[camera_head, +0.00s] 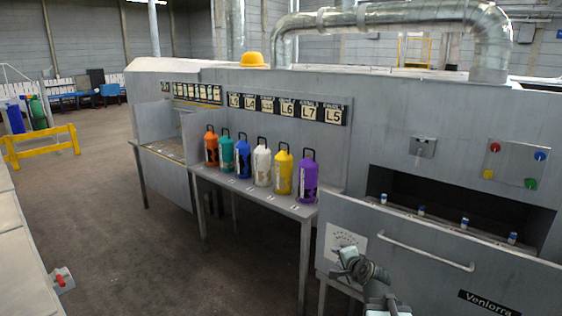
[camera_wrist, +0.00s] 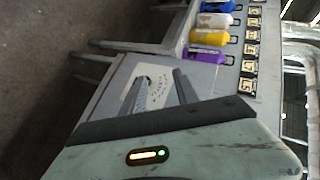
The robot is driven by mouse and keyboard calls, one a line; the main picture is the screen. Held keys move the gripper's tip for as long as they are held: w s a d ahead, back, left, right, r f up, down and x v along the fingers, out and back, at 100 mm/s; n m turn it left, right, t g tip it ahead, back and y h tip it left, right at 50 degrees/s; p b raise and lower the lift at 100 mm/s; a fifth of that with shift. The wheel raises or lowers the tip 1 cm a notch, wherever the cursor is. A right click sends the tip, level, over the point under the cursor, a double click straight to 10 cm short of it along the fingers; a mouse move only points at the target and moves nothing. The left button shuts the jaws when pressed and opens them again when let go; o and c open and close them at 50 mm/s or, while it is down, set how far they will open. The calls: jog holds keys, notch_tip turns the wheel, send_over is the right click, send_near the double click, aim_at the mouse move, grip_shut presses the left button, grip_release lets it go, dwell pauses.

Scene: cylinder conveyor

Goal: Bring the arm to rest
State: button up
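My gripper (camera_head: 343,264) is at the lower right of the head view, in front of the grey machine's front panel. The wrist view shows its two fingers (camera_wrist: 159,78) spread apart, with nothing between them. Behind the fingers in that view lies the grey panel with a printed label. My arm comes up from the bottom edge of the head view, bent; most of it is out of view.
Orange, teal, blue, white, yellow and purple (camera_head: 308,180) cylinders stand upright on a grey table (camera_head: 304,212), left of my gripper. The machine's drawer-like front has a handle (camera_head: 425,252). A yellow barrier (camera_head: 40,146) stands far left. The floor between is clear.

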jog(key=s+a+f+n+g+p, duration=0.2)
jog(key=s+a+f+n+g, duration=0.45)
jog(key=s+a+n, duration=0.2)
jog(key=s+d+f+n+g+h, duration=0.1)
jog(key=s+d+n+g, duration=0.1)
jog(key=s, duration=0.4)
jog(key=s+d+f+n+g+h, duration=0.1)
jog(key=s+d+f+n+g, duration=0.1)
jog(key=s, duration=0.4)
jog(key=shift+d+f+g+b, duration=0.3)
jog(key=shift+d+g, duration=0.2)
jog(key=shift+g, duration=0.45)
jog(key=shift+n, duration=0.25)
